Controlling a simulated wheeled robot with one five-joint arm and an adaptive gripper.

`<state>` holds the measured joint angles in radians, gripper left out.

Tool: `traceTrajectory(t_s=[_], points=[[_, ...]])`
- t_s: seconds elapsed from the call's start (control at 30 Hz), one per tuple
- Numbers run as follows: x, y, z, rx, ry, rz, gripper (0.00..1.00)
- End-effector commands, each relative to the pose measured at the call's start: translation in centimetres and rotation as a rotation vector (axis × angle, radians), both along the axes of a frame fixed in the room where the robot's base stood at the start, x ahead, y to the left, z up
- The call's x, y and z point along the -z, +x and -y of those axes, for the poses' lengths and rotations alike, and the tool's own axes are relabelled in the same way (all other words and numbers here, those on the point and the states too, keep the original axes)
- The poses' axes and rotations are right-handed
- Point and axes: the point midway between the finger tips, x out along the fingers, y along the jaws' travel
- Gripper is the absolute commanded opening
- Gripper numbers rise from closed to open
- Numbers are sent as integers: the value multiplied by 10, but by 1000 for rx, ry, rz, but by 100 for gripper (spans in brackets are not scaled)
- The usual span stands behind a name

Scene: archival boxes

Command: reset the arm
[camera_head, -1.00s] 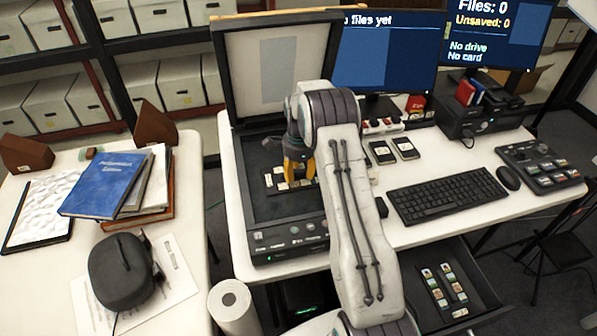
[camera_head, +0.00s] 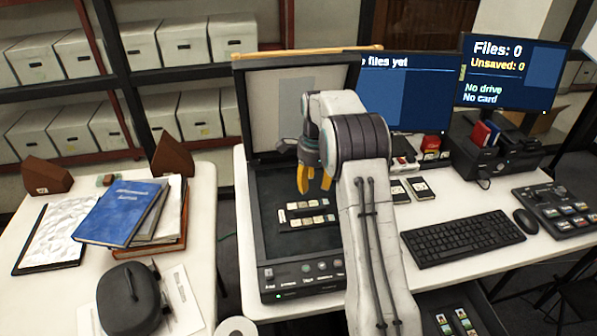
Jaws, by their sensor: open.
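My gripper (camera_head: 313,190) has yellow-orange fingers and hangs open and empty above the open flatbed scanner (camera_head: 268,262). My arm rises from the bottom of the view and bends over at the top. On the scanner bed, just below and left of the fingers, lie two short strips of small pale slides (camera_head: 305,205). The fingers look apart from the strips. The scanner lid (camera_head: 268,105) stands upright behind. My arm hides the right part of the scanner.
A keyboard (camera_head: 462,235), a mouse (camera_head: 525,221) and a control panel (camera_head: 560,212) sit on the right of the desk. Two monitors (camera_head: 405,95) stand behind. A left table holds a blue book (camera_head: 122,212) and a black case (camera_head: 132,298). An open drawer (camera_head: 440,300) is at the lower right.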

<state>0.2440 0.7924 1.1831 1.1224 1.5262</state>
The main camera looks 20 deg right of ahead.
Motion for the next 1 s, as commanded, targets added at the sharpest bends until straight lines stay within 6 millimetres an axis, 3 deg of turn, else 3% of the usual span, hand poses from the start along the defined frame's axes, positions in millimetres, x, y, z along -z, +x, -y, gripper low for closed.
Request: traceTrajectory(t_s=[0.23, 0.33, 0.57, 0.63, 0.73, 0.8, 0.9, 1.0], points=[[-5, 0, 0, -6, 0, 0, 43], [-5, 0, 0, -91, -4, 0, 43], [-4, 8, 2, -507, -41, 30, 43], [7, 1, 0, -662, -38, 8, 43], [34, -25, -6, -883, -1, -53, 43], [54, -54, -13, -1038, 48, -107, 43], [57, -93, -23, -1221, 98, -143, 43], [45, -131, -35, -1364, 129, -156, 43]])
